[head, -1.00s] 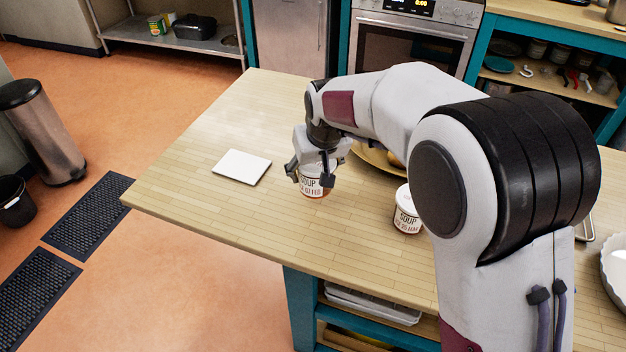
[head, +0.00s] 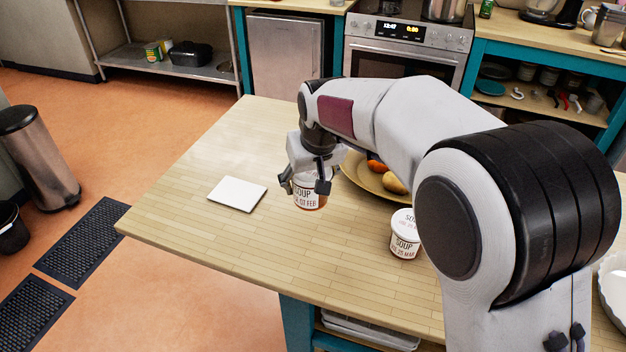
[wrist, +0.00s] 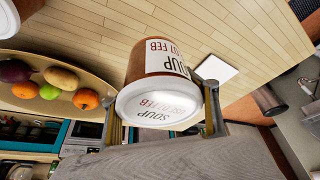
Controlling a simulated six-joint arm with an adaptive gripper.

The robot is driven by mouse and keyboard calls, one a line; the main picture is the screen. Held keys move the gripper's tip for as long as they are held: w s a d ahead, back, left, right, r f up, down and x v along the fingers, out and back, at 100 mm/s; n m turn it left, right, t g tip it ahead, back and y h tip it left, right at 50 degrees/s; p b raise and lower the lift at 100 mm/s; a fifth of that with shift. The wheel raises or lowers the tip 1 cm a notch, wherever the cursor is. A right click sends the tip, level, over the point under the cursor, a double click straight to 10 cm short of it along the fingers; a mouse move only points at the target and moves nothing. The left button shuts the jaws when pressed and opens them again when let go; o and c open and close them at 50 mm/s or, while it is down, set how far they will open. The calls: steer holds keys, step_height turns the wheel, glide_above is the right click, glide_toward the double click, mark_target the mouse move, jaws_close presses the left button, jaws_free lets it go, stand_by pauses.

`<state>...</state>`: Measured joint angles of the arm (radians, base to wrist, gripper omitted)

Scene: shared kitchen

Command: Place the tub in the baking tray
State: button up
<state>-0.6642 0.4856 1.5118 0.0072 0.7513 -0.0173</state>
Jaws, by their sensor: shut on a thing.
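My gripper (head: 308,184) is shut on a white soup tub (head: 308,196) with a brown band and a printed date label. The tub is upright, and it appears to be held a little above the wooden table. In the wrist view the held tub (wrist: 158,102) sits between my two fingers (wrist: 155,115), its white lid facing the camera. A second, similar soup tub (head: 405,240) stands on the table to the right, partly behind my arm. I cannot clearly make out a baking tray in these views; my arm hides part of the table.
A shallow dish of fruit (head: 362,178) lies behind my gripper. A flat white square (head: 237,194) lies to the left on the table (head: 190,240). A white fluted dish (head: 612,285) shows at the right edge. The table's front left is clear.

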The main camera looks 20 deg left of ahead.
steer(key=shift+w+d, duration=0.1)
steer(key=w+d+f+m+h, duration=0.15)
steer(key=w+d, duration=0.45)
steer(key=d, duration=0.7)
steer(key=w+d+m+t, duration=0.1)
steer(key=w+d+m, duration=0.35)
steer(key=d, duration=0.75)
steer(key=w+d+m+h, duration=0.1)
steer(key=w+d, duration=0.7)
steer(key=d, duration=0.5)
steer(key=w+d+r, duration=0.1)
steer(key=d+r, duration=0.1)
steer(key=d, duration=1.2)
steer(key=shift+w+r+m, duration=0.15)
steer(key=shift+w+m, duration=0.25)
steer(key=shift+f, duration=3.1)
